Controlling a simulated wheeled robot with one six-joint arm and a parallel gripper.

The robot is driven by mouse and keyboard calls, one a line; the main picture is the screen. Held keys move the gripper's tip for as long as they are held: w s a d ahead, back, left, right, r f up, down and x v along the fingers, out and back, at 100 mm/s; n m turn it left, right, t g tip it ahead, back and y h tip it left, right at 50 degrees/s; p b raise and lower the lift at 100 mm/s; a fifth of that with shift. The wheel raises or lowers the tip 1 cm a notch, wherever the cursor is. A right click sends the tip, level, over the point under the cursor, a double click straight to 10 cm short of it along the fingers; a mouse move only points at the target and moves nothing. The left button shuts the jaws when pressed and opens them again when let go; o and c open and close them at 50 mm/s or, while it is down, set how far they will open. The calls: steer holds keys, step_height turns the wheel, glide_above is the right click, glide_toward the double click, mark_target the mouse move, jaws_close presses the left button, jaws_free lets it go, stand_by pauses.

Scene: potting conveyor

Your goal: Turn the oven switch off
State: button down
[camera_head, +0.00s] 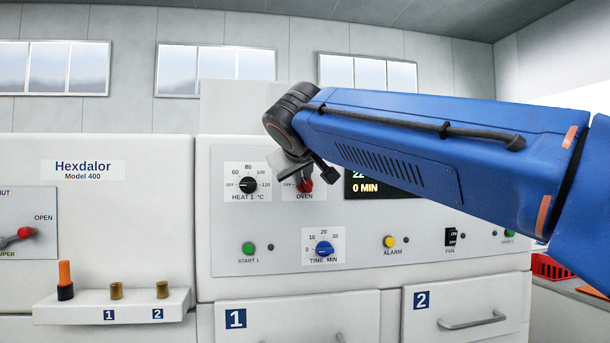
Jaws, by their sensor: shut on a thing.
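The oven switch (306,187) is a red knob on a white plate marked OVEN, on the grey control panel (290,265). An OFF mark shows on the plate left of the knob; the plate's upper and right parts are hidden. My gripper (302,177) is at the switch, at the end of my blue arm, shut on the red knob. The wrist and fingers cover much of it, so the knob's exact pointing direction cannot be told.
The HEAT 1 dial (248,185) is close on the left. My arm partly covers a dark display (367,188) reading 0 MIN. Below are the blue TIME dial (324,249), green START 1 button (249,249), yellow ALARM button (390,242) and FAN switch (451,237).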

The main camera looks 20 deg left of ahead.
steer(key=f+n+t, duration=0.1)
steer(key=n, duration=0.2)
steer(key=a+n+t+h, duration=0.1)
steer(key=n+t, duration=0.1)
steer(key=n, duration=0.1)
steer(key=f+n+t+h, duration=0.1)
steer(key=n, duration=0.2)
steer(key=shift+s+a+f+t, duration=0.15)
steer(key=shift+s+f+t, duration=0.15)
steer(key=shift+s, duration=0.1)
steer(key=shift+n, duration=0.4)
steer(key=c, duration=1.8)
jaws_free()
steer(key=shift+s, duration=0.1)
steer(key=s+d, duration=0.2)
steer(key=s, duration=1.5)
steer(key=shift+d, duration=0.35)
